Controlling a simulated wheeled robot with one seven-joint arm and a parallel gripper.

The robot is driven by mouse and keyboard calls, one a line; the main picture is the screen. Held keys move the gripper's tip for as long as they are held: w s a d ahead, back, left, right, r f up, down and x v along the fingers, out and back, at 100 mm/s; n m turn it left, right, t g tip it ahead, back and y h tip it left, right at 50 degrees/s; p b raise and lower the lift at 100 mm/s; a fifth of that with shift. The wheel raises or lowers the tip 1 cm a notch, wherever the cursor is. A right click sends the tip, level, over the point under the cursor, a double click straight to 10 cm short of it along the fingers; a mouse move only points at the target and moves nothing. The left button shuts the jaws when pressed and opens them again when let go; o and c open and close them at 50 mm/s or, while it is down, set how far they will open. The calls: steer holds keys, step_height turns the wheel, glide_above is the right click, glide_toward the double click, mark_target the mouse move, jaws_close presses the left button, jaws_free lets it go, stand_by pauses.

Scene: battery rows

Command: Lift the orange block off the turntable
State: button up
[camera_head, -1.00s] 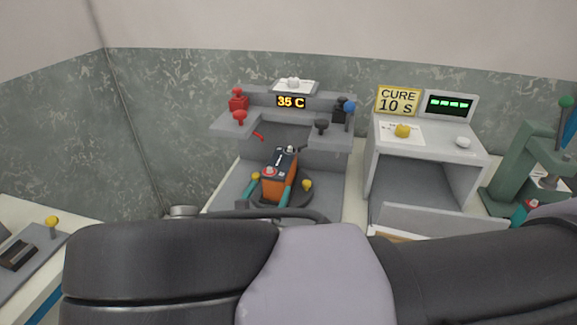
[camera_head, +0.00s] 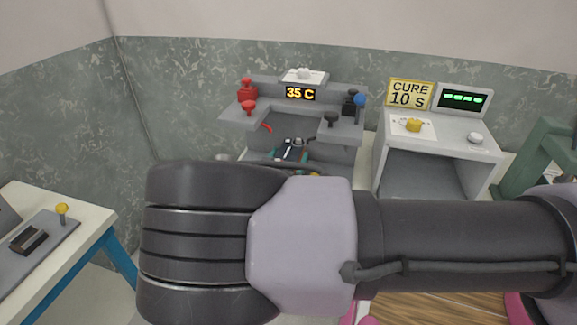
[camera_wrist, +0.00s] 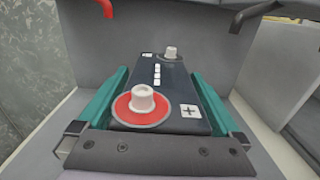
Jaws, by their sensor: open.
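The orange block has a dark top with a red-ringed pale terminal, a second terminal and a plus mark; the top (camera_wrist: 172,98) fills the middle of the wrist view. In the head view only its dark top (camera_head: 292,149) shows; my arm hides the orange sides. My gripper (camera_wrist: 159,75) is open, with one teal finger along each long side of the block. The left finger has a narrow gap to the block; I cannot tell whether the right one touches. The turntable is hidden behind my arm in the head view and under the block in the wrist view.
A grey station with a "35 C" display (camera_head: 300,93) stands behind the block, with red knobs (camera_head: 247,91) at its left. A grey cure box (camera_head: 437,150) is to the right. A side table (camera_head: 91,221) stands at left. Handles (camera_wrist: 252,14) hang near the wrist camera.

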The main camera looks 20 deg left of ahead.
steer(key=shift+w, duration=0.15)
jaws_close()
steer(key=shift+r, duration=0.1)
steer(key=shift+a+r, duration=0.1)
